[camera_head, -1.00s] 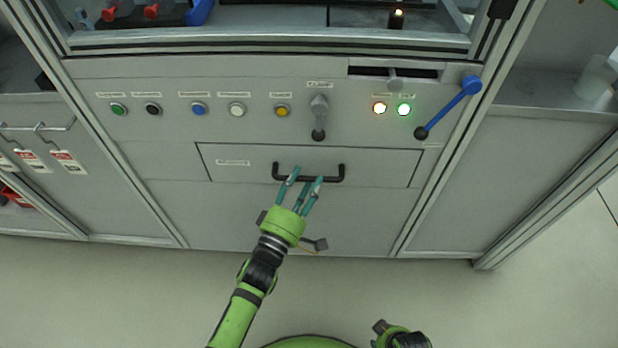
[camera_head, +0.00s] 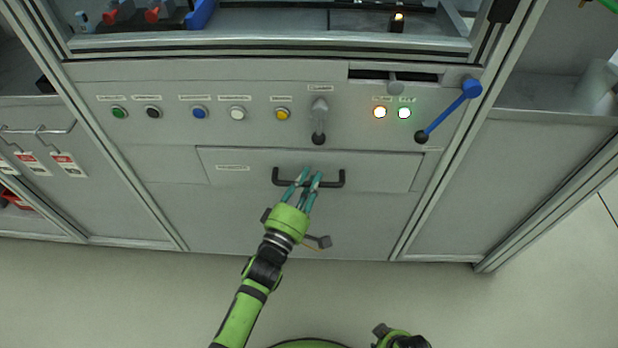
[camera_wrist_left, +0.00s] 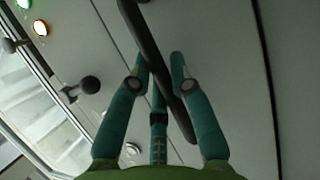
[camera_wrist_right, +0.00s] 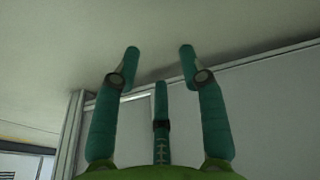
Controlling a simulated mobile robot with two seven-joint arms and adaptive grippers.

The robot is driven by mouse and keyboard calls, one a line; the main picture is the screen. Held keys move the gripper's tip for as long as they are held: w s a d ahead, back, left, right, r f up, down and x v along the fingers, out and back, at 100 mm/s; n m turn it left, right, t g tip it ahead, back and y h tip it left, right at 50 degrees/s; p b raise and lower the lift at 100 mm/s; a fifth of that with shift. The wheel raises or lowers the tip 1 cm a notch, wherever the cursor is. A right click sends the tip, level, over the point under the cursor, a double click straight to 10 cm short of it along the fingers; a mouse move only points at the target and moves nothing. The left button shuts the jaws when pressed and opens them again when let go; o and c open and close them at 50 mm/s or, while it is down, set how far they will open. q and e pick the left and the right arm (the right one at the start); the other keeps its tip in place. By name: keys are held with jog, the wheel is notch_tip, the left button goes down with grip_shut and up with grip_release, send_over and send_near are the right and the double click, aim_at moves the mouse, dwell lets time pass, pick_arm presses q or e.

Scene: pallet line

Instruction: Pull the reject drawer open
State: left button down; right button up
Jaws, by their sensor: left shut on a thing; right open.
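The reject drawer (camera_head: 380,172) is a wide grey front in the cabinet panel; no clear gap shows around it. Its black bar handle (camera_head: 276,177) runs across the middle. My left gripper (camera_head: 312,175) is at the handle with its teal fingers closed on the bar. In the left wrist view the handle (camera_wrist_left: 147,35) passes between the fingers of the left gripper (camera_wrist_left: 162,62). My right gripper (camera_wrist_right: 158,52) is open and empty in the right wrist view; only a part of its arm shows at the bottom of the head view.
Above the drawer are a row of buttons, a grey knob lever (camera_head: 319,115), two lit lamps and a blue lever (camera_head: 450,110). The floor (camera_head: 130,290) in front is clear.

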pick_arm(q)
jog(key=s+a+p, duration=0.1)
jog(key=s+p, duration=0.7)
jog(key=s, duration=2.1)
jog(key=shift+s, duration=0.25)
pick_arm(e)
jog(key=shift+t, duration=0.8)
jog(key=shift+s+d+f, duration=0.3)
jog(key=shift+s+d, duration=0.25)
jog(key=shift+s, duration=0.3)
jog(key=shift+s+d+f, duration=0.25)
jog(key=shift+s+d, duration=0.25)
jog(key=shift+s, duration=0.3)
pick_arm(q)
jog(key=c, duration=1.1)
grip_release()
jog(key=v, duration=1.2)
